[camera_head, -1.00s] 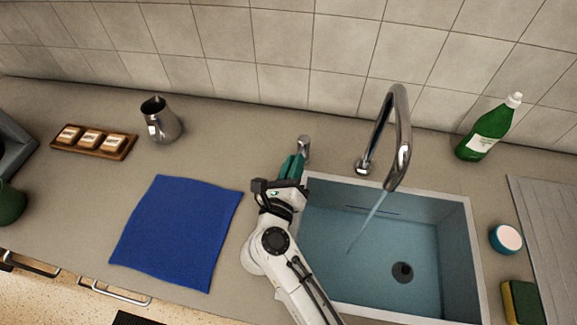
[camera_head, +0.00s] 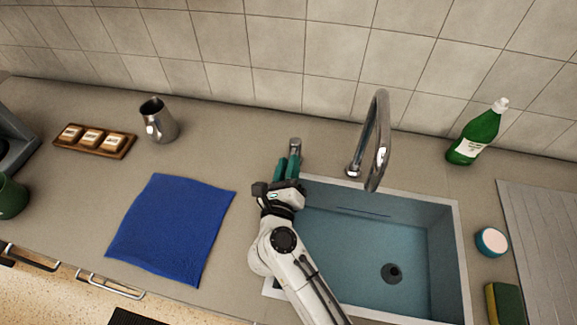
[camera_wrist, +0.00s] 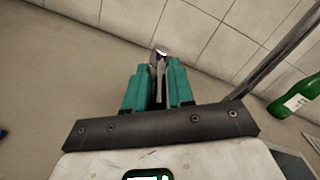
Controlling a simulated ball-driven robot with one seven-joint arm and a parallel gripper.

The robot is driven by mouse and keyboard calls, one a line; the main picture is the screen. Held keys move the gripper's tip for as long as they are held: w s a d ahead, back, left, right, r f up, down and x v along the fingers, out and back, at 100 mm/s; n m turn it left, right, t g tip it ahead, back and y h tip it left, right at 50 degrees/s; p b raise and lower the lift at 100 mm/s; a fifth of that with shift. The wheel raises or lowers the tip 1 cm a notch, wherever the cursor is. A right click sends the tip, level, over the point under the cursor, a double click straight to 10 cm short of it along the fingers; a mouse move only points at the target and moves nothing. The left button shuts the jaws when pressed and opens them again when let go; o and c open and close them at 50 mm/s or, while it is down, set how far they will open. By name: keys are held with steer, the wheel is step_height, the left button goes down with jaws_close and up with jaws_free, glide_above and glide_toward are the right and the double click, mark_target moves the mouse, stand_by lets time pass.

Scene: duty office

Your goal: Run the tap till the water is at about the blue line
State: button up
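The tap's curved chrome spout (camera_head: 378,140) stands behind the sink. No water stream shows under it. The tap lever (camera_head: 295,146) is a small chrome handle on the counter left of the spout; it also shows in the wrist view (camera_wrist: 159,58). My gripper (camera_head: 289,166) has its teal fingers on both sides of the lever and looks shut on it; the fingers are close up in the wrist view (camera_wrist: 158,80). The sink (camera_head: 461,270) looks bluish inside, with a drain (camera_head: 392,273) showing.
A blue cloth (camera_head: 170,230) lies left of my arm. A metal jug (camera_head: 158,122) and a wooden tray (camera_head: 65,147) stand behind it. A green bottle (camera_head: 478,135), a round tub (camera_head: 491,241) and a sponge (camera_head: 505,303) are right of the sink.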

steer(key=shift+o, duration=1.2)
steer(key=shift+s, duration=0.1)
steer(key=b+v, duration=0.2)
steer(key=v, duration=0.8)
steer(key=shift+s+a, duration=0.1)
steer(key=shift+s, duration=0.2)
